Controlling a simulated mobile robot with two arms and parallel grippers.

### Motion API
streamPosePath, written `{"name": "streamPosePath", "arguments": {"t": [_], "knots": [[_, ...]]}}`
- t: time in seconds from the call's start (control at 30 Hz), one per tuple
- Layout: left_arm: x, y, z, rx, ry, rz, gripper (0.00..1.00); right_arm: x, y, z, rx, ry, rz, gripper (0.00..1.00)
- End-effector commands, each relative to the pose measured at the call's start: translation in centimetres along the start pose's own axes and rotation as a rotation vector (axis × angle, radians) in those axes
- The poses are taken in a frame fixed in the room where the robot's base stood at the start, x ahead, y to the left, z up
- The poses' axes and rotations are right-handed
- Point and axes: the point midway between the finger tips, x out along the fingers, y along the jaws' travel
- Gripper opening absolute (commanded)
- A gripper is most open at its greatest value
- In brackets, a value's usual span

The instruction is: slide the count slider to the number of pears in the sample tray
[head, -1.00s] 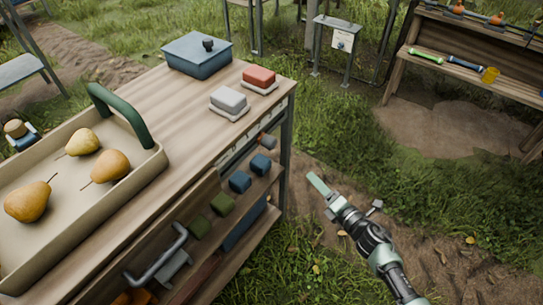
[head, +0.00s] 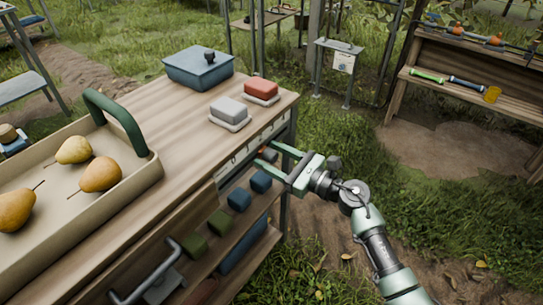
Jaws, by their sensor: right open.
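The sample tray (head: 140,178) is beige with a green handle and stands on the wooden bench at the left. Three yellow-brown pears show in it: one at the back (head: 73,150), one in the middle (head: 100,174) and one at the left edge (head: 15,208). The tray runs out of the picture at the left. A pale marked strip (head: 232,162), apparently the count slider's scale, runs along the bench's front edge. My right gripper (head: 268,155) is open at its right end. A small orange-and-grey knob there is mostly hidden by the fingers; contact cannot be told. My left gripper is out of view.
A blue lidded box (head: 198,68), a grey block (head: 230,108) and a red block (head: 261,90) stand on the bench top. Blue and green blocks (head: 240,200) sit on the shelf below the strip.

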Motion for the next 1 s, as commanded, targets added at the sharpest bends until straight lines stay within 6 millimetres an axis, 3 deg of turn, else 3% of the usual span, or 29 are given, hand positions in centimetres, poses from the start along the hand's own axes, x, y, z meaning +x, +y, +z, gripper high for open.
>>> {"name": "streamPosePath", "arguments": {"t": [0.23, 0.43, 1.0], "knots": [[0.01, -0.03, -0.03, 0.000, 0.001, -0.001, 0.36, 0.09, 0.01, -0.04, 0.001, 0.000, 0.000, 0.54], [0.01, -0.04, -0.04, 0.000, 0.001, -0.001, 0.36, 0.07, 0.02, -0.04, 0.002, 0.000, 0.000, 0.00], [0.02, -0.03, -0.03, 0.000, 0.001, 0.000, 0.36, 0.05, 0.03, -0.06, 0.003, 0.000, 0.000, 0.00]]}}
